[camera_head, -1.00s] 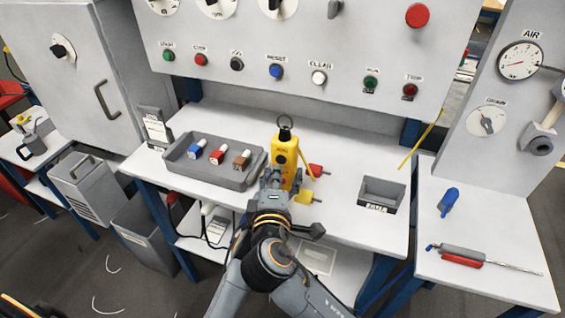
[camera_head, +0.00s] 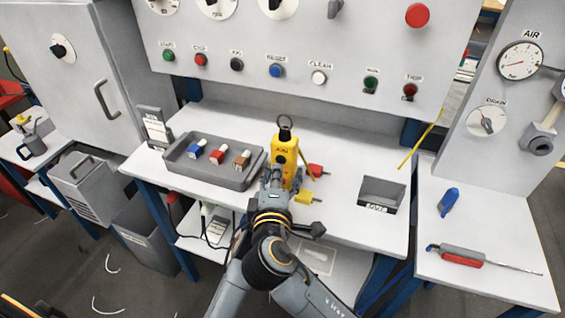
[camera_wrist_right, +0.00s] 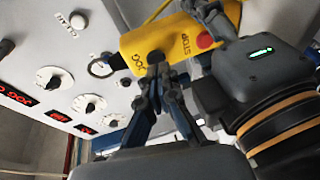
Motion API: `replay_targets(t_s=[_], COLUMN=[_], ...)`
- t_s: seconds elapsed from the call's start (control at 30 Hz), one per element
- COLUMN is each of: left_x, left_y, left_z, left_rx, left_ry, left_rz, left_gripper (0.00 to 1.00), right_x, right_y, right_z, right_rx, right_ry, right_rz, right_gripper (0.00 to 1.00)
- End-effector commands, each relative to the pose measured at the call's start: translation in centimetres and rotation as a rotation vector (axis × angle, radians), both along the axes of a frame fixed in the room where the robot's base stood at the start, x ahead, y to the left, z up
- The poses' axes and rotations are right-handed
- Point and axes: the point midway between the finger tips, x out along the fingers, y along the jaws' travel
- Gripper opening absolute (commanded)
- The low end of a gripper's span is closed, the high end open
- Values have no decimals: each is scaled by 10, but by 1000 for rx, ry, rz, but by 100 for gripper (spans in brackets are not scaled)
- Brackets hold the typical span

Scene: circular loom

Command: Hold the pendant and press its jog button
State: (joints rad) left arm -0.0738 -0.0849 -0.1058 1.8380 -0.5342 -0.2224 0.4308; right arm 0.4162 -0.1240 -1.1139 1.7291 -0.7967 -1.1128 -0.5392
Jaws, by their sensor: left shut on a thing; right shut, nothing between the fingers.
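The yellow pendant (camera_head: 284,158) stands upright over the table's front part in the head view, with a dark ring at its top. In the right wrist view the pendant (camera_wrist_right: 175,38) shows a JOG label and a red STOP button (camera_wrist_right: 204,41). My left gripper (camera_head: 281,183) is shut on the pendant's lower part; its body with a green light shows at the right of the wrist view. My right gripper (camera_wrist_right: 156,66) is shut and empty, its tips at the pendant's face beside the JOG label.
A grey tray (camera_head: 211,177) with blue, red and brown-topped pieces lies left of the pendant. A control panel (camera_head: 330,95) with buttons stands behind the table.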

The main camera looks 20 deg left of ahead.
Motion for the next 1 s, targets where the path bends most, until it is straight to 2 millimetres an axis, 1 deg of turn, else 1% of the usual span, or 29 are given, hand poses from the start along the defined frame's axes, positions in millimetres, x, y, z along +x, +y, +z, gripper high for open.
replay_targets(t_s=[0.53, 0.67, 0.73, 1.0], left_x=[0, 0, 0, 0], left_y=[0, 0, 0, 0], left_z=[-1, -1, -1, -1], left_rx=[0, 0, 0, 0], left_ry=[2, 2, 2, 2], left_rz=[0, 0, 0, 0], left_gripper=[0, 0, 0, 0], right_x=[22, 19, 14, -15], right_y=[0, 0, 1, 0], right_z=[0, 0, 0, -1], right_rx=[0, 1, 1, 1], right_ry=[0, 0, 1, 2], right_rz=[0, 1, 1, 1], right_gripper=[0, 0, 0, 0])
